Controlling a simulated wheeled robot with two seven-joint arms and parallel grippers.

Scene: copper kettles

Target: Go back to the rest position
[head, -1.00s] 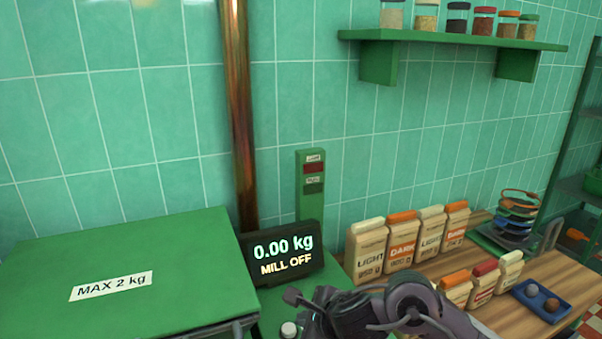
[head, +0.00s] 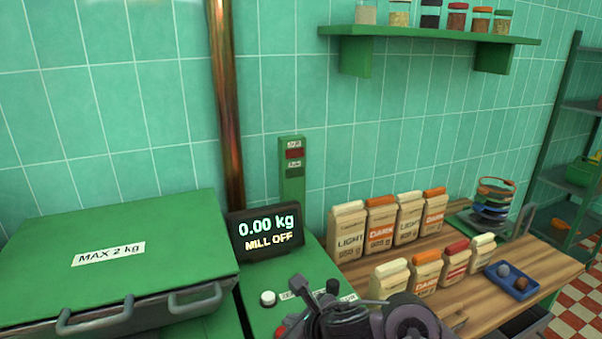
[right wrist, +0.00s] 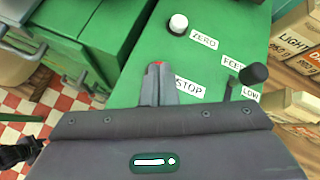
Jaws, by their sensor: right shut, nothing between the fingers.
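My right gripper (head: 332,292) is at the bottom of the head view, in front of the green control panel (head: 262,318). Its fingers also show in the right wrist view (right wrist: 158,84), shut together and empty. They point at the panel near the STOP label (right wrist: 189,88). A bit of a red button (right wrist: 159,63) shows just past the fingertips; most of it is hidden. I cannot tell whether the fingers touch it. My left gripper is not in view.
The display (head: 266,233) reads 0.00 kg, MILL OFF. A green lidded box (head: 150,225) with grey handles stands left. A white knob (right wrist: 178,24) and a black-knobbed lever (right wrist: 252,75) rise from the panel. Several bags (head: 380,229) stand on the wooden counter at right.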

